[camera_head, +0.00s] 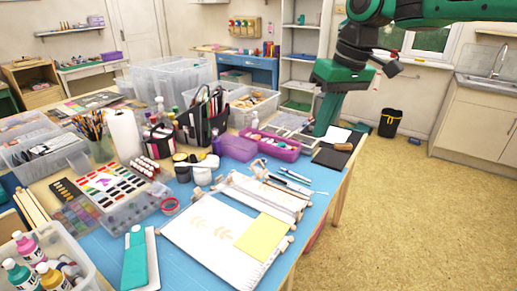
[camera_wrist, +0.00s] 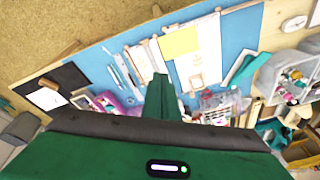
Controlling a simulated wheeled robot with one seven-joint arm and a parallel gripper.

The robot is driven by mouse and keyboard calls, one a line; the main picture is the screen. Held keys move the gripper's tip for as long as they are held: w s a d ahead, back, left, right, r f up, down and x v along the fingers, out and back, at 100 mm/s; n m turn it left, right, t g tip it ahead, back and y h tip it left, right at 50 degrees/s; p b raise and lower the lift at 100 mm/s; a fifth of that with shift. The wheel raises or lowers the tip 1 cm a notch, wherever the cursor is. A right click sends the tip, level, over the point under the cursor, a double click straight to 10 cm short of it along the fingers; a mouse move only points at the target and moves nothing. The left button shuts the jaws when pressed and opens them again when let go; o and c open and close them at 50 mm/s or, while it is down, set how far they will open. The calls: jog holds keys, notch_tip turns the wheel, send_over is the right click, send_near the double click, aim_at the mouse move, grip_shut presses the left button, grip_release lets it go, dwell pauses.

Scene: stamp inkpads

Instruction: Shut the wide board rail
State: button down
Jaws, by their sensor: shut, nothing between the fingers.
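A wide white board (camera_head: 200,237) lies flat at the near edge of the blue-topped table, with wooden rail pieces at its corners and a yellow sheet (camera_head: 262,237) on its right part. The board also shows in the wrist view (camera_wrist: 209,48). A narrower white board with wooden rails (camera_head: 250,197) lies just behind it. I cannot tell from the pictures which rail is the named one, or how far open it is. My gripper (camera_head: 324,128) is shut and empty over the table's far right part, apart from both boards. Its shut fingers (camera_wrist: 161,82) show in the wrist view.
A purple tray (camera_head: 270,146), a dark mat (camera_head: 331,158) and pens (camera_head: 290,184) lie between my gripper and the boards. Paint bottles (camera_head: 30,250), a palette and several clear bins crowd the left and back. Floor (camera_head: 420,230) is free at right.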

jog(key=w+a+r+n, duration=0.1)
jog(key=a+r+n, duration=0.2)
jog(key=a, duration=0.4)
jog(key=w+a+r+n, duration=0.2)
jog(key=a, duration=0.4)
send_over(256, 161)
jog(key=w+a, duration=0.1)
notch_tip(256, 161, down, 9)
jog(key=f, duration=0.2)
jog(key=shift+s+d+f+y, duration=0.35)
jog(key=shift+s+y, duration=0.05)
jog(key=shift+s+d+f, duration=0.15)
jog(key=shift+f, duration=0.25)
